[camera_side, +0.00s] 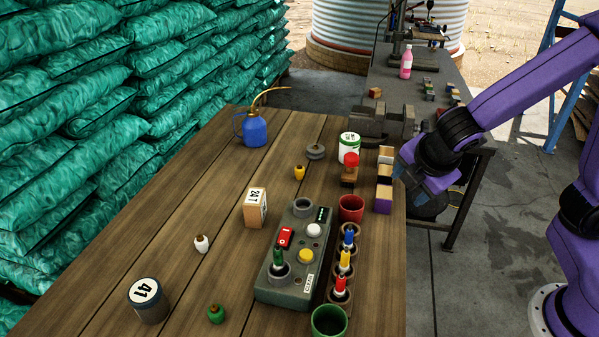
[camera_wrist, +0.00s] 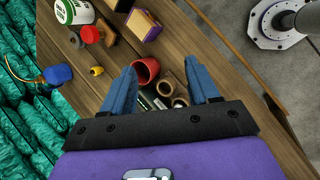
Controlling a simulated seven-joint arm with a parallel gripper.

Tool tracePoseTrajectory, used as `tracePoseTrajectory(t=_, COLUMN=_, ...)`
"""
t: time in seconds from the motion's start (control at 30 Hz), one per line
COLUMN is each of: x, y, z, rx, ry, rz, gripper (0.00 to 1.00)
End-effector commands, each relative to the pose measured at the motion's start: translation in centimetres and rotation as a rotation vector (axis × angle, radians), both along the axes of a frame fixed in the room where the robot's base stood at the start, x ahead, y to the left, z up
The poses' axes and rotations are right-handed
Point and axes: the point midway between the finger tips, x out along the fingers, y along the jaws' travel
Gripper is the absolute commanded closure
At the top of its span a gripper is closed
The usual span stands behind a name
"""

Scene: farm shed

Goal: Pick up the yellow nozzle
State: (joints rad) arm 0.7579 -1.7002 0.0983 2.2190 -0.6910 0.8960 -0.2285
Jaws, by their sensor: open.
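In the side view a slim yellow-tipped nozzle (camera_side: 345,261) stands upright in a row of round holders, between a blue-tipped nozzle (camera_side: 349,238) and a red-tipped one (camera_side: 340,286). A separate small yellow piece (camera_side: 299,172) sits loose on the table farther back; it also shows in the wrist view (camera_wrist: 96,70). I cannot make out the yellow nozzle in the wrist view. My gripper (camera_wrist: 160,66) is open and empty, its blue fingers apart above the table near the red cup (camera_wrist: 146,69). In the side view my fingers are not clearly seen.
A grey control box (camera_side: 288,283) stands left of the holders, with a green-tipped nozzle (camera_side: 278,258) in its socket. A green cup (camera_side: 328,321) stands at the near end. Wooden blocks (camera_side: 384,172) and a white-green can (camera_side: 349,149) stand behind.

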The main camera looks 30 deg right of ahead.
Motion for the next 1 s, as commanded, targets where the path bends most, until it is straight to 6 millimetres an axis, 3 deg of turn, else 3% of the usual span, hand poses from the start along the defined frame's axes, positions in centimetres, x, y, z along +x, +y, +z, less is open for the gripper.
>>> tracePoseTrajectory(t=0.03, x=2.3, y=0.4, z=-0.2, rx=-0.065, ry=-0.030, rz=0.062, gripper=0.40)
tracePoseTrajectory(t=0.2, x=10.1, y=1.9, z=-0.6, rx=-0.293, ry=-0.133, rz=0.299, gripper=0.40)
tracePoseTrajectory(t=0.5, x=21.9, y=4.9, z=-2.8, rx=-0.707, ry=-0.248, rz=0.712, gripper=0.40)
tracePoseTrajectory(t=0.7, x=26.1, y=6.4, z=-4.5, rx=-0.888, ry=-0.280, rz=0.893, gripper=0.40)
tracePoseTrajectory(t=0.87, x=27.1, y=6.8, z=-5.2, rx=-0.938, ry=-0.289, rz=0.943, gripper=0.40)
tracePoseTrajectory(t=1.0, x=27.1, y=6.8, z=-6.9, rx=-0.940, ry=-0.287, rz=0.947, gripper=0.40)
